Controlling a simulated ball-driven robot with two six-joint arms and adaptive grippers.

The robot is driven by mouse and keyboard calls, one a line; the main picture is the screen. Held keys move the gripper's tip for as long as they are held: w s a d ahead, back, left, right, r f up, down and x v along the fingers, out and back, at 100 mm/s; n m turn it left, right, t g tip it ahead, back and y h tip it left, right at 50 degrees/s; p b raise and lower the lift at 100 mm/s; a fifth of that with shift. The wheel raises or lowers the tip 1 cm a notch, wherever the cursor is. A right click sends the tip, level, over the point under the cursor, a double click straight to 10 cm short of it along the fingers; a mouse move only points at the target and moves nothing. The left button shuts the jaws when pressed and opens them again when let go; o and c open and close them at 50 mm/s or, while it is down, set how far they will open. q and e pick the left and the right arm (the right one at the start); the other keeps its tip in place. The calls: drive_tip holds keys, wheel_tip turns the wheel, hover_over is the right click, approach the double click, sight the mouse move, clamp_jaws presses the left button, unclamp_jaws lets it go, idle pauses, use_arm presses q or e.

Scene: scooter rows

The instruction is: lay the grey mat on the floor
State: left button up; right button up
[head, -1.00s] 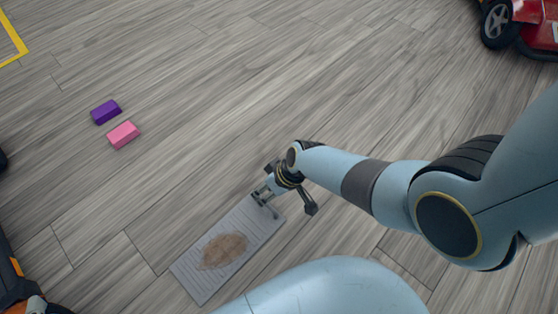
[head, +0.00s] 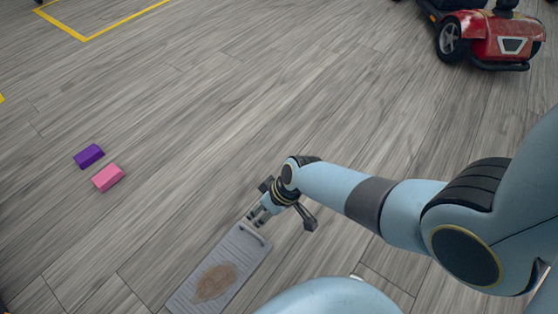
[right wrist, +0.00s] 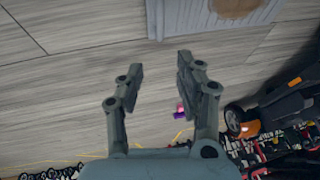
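The grey mat (head: 248,257), ribbed with a brown patch on it, appears to lie flat on the floor at the bottom centre of the head view. A slot shows near its far end, and its near end is cut off by the frame. My right gripper (head: 257,216) is at the mat's far end. In the right wrist view the gripper (right wrist: 159,64) is open, with nothing between its fingers. The mat (right wrist: 180,19) shows there beyond the fingertips, with a strip of floor visible between. My left gripper is not in view.
A purple block (head: 89,156) and a pink block (head: 108,178) lie on the floor at the left. A red scooter (head: 490,38) stands at the upper right. Yellow floor lines (head: 85,39) show at the upper left. The middle floor is clear.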

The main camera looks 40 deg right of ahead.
drive_tip(key=s+d+r+m+h, duration=0.1)
drive_tip(key=s+d+r, duration=0.2)
drive_tip(key=s+r, duration=0.2)
drive_tip(key=s+d+r+t+h, duration=0.1)
drive_tip(key=s+r, duration=0.4)
drive_tip(key=r, duration=0.7)
drive_tip(key=s+d+r+m+h, duration=0.1)
drive_tip(key=s+d+r, duration=0.3)
drive_tip(key=r, duration=0.5)
drive_tip(key=shift+s+d+r+m+t+h, duration=0.15)
drive_tip(key=shift+s+d+m+t+h, duration=0.2)
drive_tip(key=shift+s, duration=0.6)
